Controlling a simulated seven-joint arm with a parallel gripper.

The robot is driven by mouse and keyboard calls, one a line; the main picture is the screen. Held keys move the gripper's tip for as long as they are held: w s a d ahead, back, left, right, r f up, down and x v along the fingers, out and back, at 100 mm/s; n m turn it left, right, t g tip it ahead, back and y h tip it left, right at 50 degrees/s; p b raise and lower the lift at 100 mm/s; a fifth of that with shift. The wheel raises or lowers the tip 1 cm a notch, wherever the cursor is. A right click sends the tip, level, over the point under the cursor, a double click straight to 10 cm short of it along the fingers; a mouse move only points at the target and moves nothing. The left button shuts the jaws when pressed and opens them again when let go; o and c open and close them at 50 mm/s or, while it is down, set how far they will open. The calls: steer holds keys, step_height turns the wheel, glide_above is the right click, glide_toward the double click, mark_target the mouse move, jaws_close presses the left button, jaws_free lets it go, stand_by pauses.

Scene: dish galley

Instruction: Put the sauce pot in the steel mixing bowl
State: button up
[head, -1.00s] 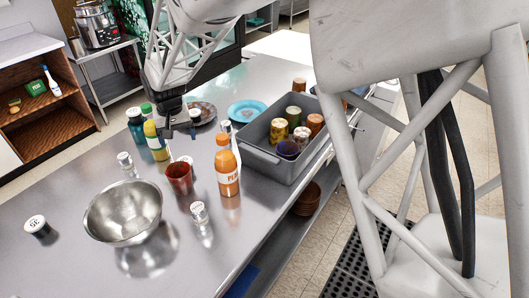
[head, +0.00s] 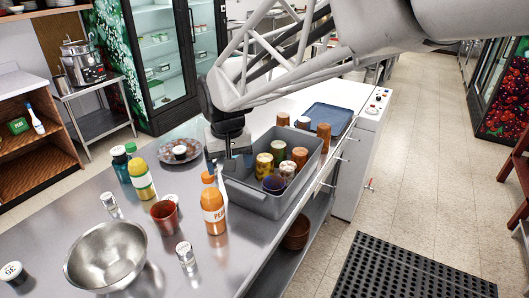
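The steel mixing bowl (head: 106,257) stands empty at the near left of the steel counter in the head view. I cannot tell for sure which item is the sauce pot. A small dark jar with a white lettered lid (head: 12,273) stands left of the bowl. A small white-topped item (head: 171,199) shows partly behind a red-brown cup (head: 164,217). My gripper (head: 230,163) points down near the left end of the grey bin, behind the orange bottle. Its fingers look spread, with nothing seen between them.
The grey bin (head: 268,207) holds several cups. An orange bottle (head: 212,210), a yellow bottle (head: 142,181) and two shakers, one near (head: 185,254) and one farther left (head: 111,206), stand around the cup. A dark plate (head: 180,151) lies behind.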

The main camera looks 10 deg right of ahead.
steer(key=s+d, duration=0.6)
steer(key=s, duration=0.4)
steer(key=s+d+m+t, duration=0.1)
steer(key=s+d, duration=0.5)
steer(key=s, duration=0.5)
steer(key=shift+s+d+r, duration=0.2)
steer(key=shift+d+r, duration=0.05)
steer(key=shift+r, duration=0.05)
steer(key=shift+o, duration=0.5)
steer(key=shift+r, duration=0.15)
